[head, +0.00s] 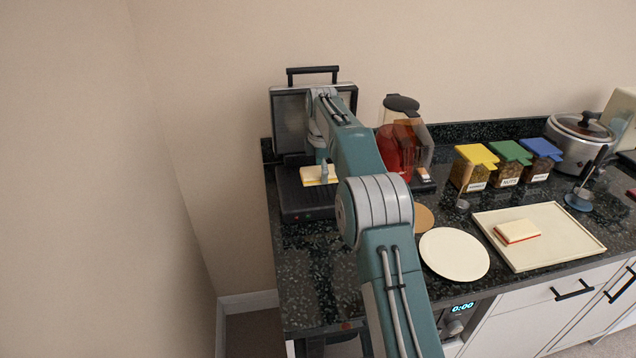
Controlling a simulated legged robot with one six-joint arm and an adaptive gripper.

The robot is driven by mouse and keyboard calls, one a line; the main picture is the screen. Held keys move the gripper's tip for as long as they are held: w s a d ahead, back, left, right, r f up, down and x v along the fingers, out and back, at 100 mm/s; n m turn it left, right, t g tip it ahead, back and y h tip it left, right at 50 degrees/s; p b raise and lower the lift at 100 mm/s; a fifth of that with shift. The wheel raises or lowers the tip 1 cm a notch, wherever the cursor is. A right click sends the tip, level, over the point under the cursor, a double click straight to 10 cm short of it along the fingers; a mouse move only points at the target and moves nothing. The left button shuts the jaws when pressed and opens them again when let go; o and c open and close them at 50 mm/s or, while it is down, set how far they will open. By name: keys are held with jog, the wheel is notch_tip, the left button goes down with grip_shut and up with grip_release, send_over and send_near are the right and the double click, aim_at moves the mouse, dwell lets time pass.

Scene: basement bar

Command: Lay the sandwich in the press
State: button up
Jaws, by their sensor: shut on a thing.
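The press (293,208) stands open at the left end of the counter, its ribbed lid upright with a black handle at the top. My gripper (326,172) is shut on a pale yellow sandwich (311,176) over the press's dark lower plate. My arm hides part of the sandwich, the gripper and the right side of the press. I cannot tell whether the sandwich touches the plate. A second sandwich (518,231) with a red layer lies on a cream tray (564,258) at the right.
A round cream plate (454,254) lies right of my arm. A pitcher of red liquid (396,150) stands behind it. Jars with yellow, green and blue lids (511,152) and a steel cooker (580,145) stand farther right. The front left counter (315,275) is bare.

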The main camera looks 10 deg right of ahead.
aim_at(322, 189)
jog(key=shift+w+d+f, duration=0.3)
jog(key=shift+d+f, duration=0.15)
jog(key=shift+d, duration=0.05)
jog(key=f, duration=0.3)
jog(key=shift+a, duration=0.3)
jog(key=shift+w+a+f, duration=0.1)
jog(key=shift+a, duration=0.3)
jog(key=o, duration=0.8)
jog(key=shift+d+f, duration=0.1)
jog(key=shift+d, duration=0.05)
jog(key=shift+c, duration=0.2)
jog(key=shift+o, duration=1)
jog(key=shift+d, duration=0.35)
